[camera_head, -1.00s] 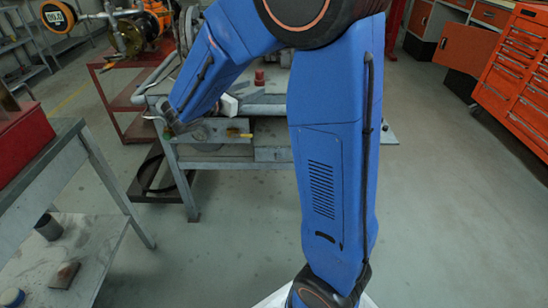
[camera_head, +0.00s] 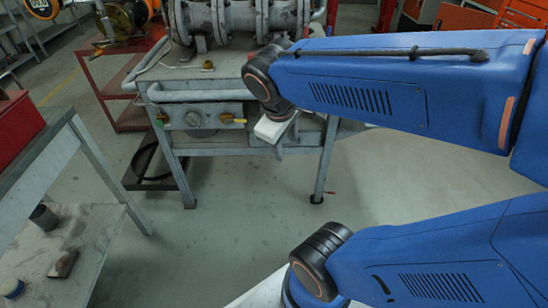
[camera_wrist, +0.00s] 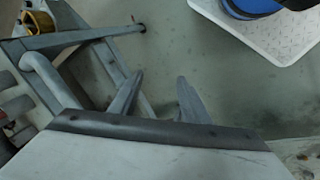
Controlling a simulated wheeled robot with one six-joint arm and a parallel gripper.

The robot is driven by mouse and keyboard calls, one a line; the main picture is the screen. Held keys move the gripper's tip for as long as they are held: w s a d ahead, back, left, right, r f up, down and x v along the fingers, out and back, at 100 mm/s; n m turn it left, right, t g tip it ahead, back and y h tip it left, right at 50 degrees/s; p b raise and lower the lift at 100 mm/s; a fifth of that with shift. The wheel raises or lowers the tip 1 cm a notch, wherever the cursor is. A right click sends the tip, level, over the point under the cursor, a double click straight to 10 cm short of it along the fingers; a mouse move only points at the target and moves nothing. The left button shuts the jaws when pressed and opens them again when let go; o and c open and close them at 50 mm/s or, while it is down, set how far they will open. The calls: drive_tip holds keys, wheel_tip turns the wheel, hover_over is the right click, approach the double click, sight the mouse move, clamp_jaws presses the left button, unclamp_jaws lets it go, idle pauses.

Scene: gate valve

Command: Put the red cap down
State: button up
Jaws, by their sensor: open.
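I cannot pick out the red cap clearly in either current view. A small red thing (camera_head: 331,193) lies on the floor beside the bench's front right foot; it is too small to tell what it is. My gripper (camera_wrist: 157,88) is open in the wrist view, with nothing between its two fingers. In the head view my wrist, with its white part (camera_head: 275,128), hangs at the front edge of the grey bench (camera_head: 190,88). The wrist hides part of the bench top.
A large flanged valve body (camera_head: 240,18) stands on the bench. A small brown knob-like thing (camera_head: 208,66) sits before it. A grey side table (camera_head: 45,165) stands at left. The floor at right is clear.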

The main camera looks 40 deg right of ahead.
drive_tip(key=s+a+m+t+y, duration=0.2)
drive_tip(key=s+a+m+y, duration=0.1)
drive_tip(key=a+m, duration=0.1)
drive_tip(key=shift+a+r, duration=0.3)
drive_tip(key=shift+a, duration=0.6)
